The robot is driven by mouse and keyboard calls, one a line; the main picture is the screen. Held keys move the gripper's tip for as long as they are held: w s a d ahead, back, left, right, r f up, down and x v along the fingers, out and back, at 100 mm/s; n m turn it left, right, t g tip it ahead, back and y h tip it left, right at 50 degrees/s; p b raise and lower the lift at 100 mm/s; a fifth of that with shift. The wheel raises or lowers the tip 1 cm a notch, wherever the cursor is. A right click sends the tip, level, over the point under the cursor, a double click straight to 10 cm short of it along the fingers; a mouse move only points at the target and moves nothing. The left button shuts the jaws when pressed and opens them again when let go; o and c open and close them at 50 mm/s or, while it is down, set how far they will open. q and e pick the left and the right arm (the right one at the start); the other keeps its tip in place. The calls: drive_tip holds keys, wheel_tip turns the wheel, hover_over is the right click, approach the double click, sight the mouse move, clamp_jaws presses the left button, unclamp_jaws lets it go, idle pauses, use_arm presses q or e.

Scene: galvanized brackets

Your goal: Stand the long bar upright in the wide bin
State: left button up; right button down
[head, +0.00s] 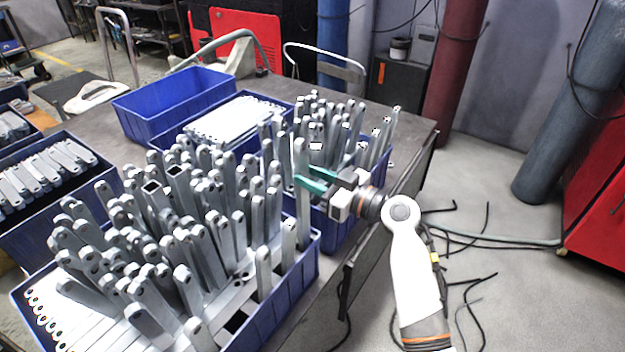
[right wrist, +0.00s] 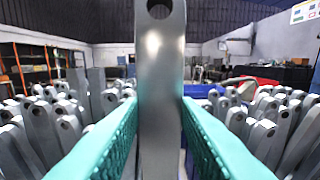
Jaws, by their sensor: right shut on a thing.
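My right gripper (head: 312,180) comes in from the right, its teal fingers shut on a long grey metal bar (head: 302,215). In the right wrist view the bar (right wrist: 162,85) stands upright between both teal fingers (right wrist: 158,125), with a round hole near its top. The bar is over the right part of the wide blue bin (head: 285,318), close to its far right corner. Its lower end is near other bars, and I cannot tell whether it rests on the bin's bottom. My left gripper is not in view.
The wide bin is crowded with upright grey bars (head: 205,245), with small gaps at its front right. A second blue bin (head: 345,232) with upright bars stands behind it. An empty blue bin (head: 150,120) is at the back. The table edge (head: 385,210) is on the right.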

sight(306, 204)
drive_tip(key=shift+f+b, duration=1.7)
drive_tip(key=shift+f, duration=2.55)
drive_tip(key=c, duration=1)
unclamp_jaws()
drive_tip(key=shift+f, duration=0.15)
